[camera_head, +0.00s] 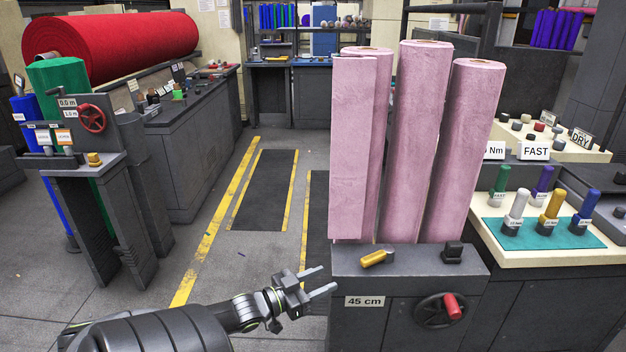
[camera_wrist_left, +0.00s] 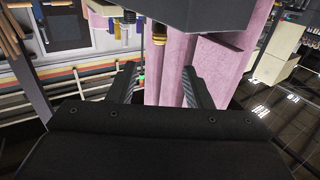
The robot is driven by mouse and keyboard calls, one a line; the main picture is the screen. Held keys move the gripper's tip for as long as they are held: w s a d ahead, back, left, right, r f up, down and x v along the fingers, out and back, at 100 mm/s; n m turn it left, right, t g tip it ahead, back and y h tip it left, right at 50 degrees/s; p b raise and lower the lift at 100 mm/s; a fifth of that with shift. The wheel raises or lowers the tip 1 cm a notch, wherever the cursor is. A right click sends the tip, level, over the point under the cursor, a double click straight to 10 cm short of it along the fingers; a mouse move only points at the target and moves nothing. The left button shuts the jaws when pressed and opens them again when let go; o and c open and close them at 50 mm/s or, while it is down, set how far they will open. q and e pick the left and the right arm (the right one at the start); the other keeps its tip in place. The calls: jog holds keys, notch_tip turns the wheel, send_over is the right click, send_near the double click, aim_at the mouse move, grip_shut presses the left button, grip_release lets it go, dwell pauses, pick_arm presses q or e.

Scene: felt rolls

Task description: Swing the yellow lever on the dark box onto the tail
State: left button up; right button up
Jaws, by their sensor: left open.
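The dark box (camera_head: 405,268) stands at the lower right of centre in the head view, with a "45 cm" label on its front. The yellow lever (camera_head: 377,257) lies on its top, left of a black block. A flat pink felt tail (camera_head: 350,150) stands upright behind the box's left side. My left gripper (camera_head: 329,278) is open and empty, left of the box and apart from the lever. In the left wrist view its fingers (camera_wrist_left: 160,90) are spread, with pink felt beyond them. A brass-coloured piece (camera_wrist_left: 160,34) shows there near a dark block; I cannot tell whether it is the lever. My right gripper is not in view.
Tall pink rolls (camera_head: 416,140) stand behind the box. A red-handled wheel (camera_head: 440,309) is on its front. A bench with a teal mat (camera_head: 540,234) and several coloured pegs is at right. A dark stand (camera_head: 85,160) is at left. Floor between is clear.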

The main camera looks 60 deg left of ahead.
aim_at(377, 259)
pick_arm(q)
jog(key=shift+s+a, duration=0.1)
jog(key=shift+s, duration=0.8)
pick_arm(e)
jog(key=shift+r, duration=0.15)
pick_arm(q)
jog(key=shift+c, duration=0.2)
